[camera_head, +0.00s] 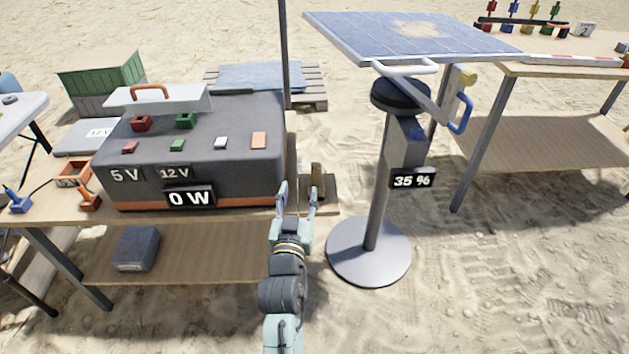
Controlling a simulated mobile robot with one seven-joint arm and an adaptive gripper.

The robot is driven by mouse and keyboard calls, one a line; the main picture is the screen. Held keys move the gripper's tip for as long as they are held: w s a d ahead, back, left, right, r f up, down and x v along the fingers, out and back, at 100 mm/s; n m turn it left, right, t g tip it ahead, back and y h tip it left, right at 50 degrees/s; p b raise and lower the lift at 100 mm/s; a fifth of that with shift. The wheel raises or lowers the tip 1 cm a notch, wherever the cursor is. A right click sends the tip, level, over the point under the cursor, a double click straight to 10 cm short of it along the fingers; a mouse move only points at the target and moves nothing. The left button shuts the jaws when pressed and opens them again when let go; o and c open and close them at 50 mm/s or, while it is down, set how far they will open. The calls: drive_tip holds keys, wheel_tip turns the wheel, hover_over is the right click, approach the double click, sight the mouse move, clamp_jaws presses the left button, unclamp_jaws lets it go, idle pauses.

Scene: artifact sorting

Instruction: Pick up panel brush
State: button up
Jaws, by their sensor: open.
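My gripper (297,191) is open at the right end of the wooden workbench, its two fingers pointing away from me. A small upright brown piece (317,176), which looks like the panel brush or its handle, stands on a brown base just beyond and beside the right finger. The finger partly hides it, and I cannot tell whether they touch. Nothing shows clearly between the fingers. The solar panel (380,36), with a sandy dust patch in its middle, sits tilted on a grey post to the right.
A large dark power box (220,150) reading 0 W fills the bench (190,218) left of my gripper. The panel's post (377,200), with a 35 % sign (412,180), stands close on the right. Another table (550,72) is at far right. Open sand lies in front.

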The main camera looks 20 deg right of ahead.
sight(315, 172)
drive_tip(key=shift+g, duration=0.3)
drive_tip(key=w+d, duration=0.1)
drive_tip(key=d, duration=0.1)
drive_tip(key=w+d+f+p, duration=0.1)
drive_tip(key=w+d, duration=0.1)
drive_tip(key=shift+w+f, duration=0.1)
drive_tip(key=shift+f, duration=0.1)
drive_tip(key=x, duration=0.1)
drive_tip(key=p+x, duration=0.1)
drive_tip(key=x, duration=0.1)
drive_tip(key=r+p+x, duration=0.1)
drive_tip(key=x, duration=0.1)
drive_tip(key=shift+w+d, duration=0.1)
drive_tip(key=shift+d, duration=0.3)
drive_tip(key=shift+w+d+f, duration=0.1)
drive_tip(key=shift+w, duration=0.15)
drive_tip(key=shift+c, duration=0.4)
clamp_jaws()
